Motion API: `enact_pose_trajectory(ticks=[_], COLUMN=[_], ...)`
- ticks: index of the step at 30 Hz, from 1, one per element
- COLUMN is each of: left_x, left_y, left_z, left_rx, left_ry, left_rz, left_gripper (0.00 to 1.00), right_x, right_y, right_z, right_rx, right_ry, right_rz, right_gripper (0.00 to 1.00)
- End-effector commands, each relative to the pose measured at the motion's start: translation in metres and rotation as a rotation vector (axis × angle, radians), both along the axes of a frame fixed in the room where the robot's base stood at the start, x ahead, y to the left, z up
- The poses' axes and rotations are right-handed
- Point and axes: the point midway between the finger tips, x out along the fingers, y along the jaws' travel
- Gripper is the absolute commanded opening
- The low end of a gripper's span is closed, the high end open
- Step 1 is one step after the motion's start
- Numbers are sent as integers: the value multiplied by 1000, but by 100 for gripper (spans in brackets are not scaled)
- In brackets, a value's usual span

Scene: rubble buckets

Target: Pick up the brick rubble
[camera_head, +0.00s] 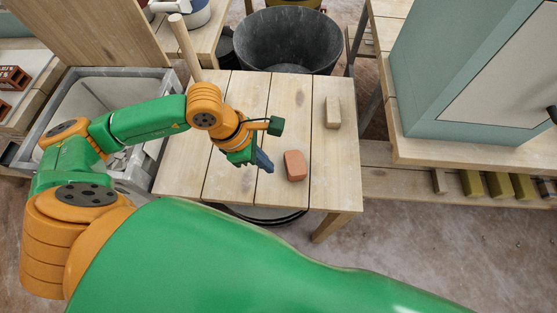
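An orange-red brick piece (295,165) lies on the wooden table (285,100), right of the table's middle and toward its near edge. A tan block (333,112) lies farther back and to the right on the same table. My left gripper (262,163) is just left of the orange-red piece, with a small gap between them in the picture. Its dark fingers point toward the right and down. They look close together from this angle, so I cannot tell whether they are open or shut. My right gripper is not in view.
A large dark bucket (250,45) stands behind the table. A grey bin (66,100) stands at the left, partly behind my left arm. A teal cabinet (420,60) rests on a wooden bench at the right. A wooden handle (184,45) rises at the table's back left.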

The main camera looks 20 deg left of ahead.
Motion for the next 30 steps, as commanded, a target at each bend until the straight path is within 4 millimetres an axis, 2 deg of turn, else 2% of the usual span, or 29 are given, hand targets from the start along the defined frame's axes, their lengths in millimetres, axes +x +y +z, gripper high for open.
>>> enact_pose_trajectory(ticks=[1, 4, 5, 6, 9, 14, 23, 24, 25, 30], left_x=[-15, -38, -42, -47, -59, -71, -73, -73, -73, -73], left_y=[10, 21, 22, 25, 30, 37, 38, 38, 38, 38], left_z=[1, 14, 32, 39, 44, 43, 40, 40, 40, 40], left_rx=[9, 9, 5, 3, 1, 0, -3, -3, -3, -2], left_ry=[0, -1, 8, 10, 5, 0, -7, -7, -7, -8], left_rz=[-1, 0, 6, 7, 2, 3, 0, 0, 0, -1], left_gripper=[0, 0, 0, 0, 0, 0, 0, 3, 11, 57], right_x=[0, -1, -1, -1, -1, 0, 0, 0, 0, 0], right_y=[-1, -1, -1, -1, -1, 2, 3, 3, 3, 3], right_z=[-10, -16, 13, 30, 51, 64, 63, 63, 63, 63], right_rx=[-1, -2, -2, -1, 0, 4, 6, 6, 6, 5], right_ry=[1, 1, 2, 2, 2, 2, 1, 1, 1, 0], right_rz=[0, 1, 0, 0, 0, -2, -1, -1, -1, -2], right_gripper=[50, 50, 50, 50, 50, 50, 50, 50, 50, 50])
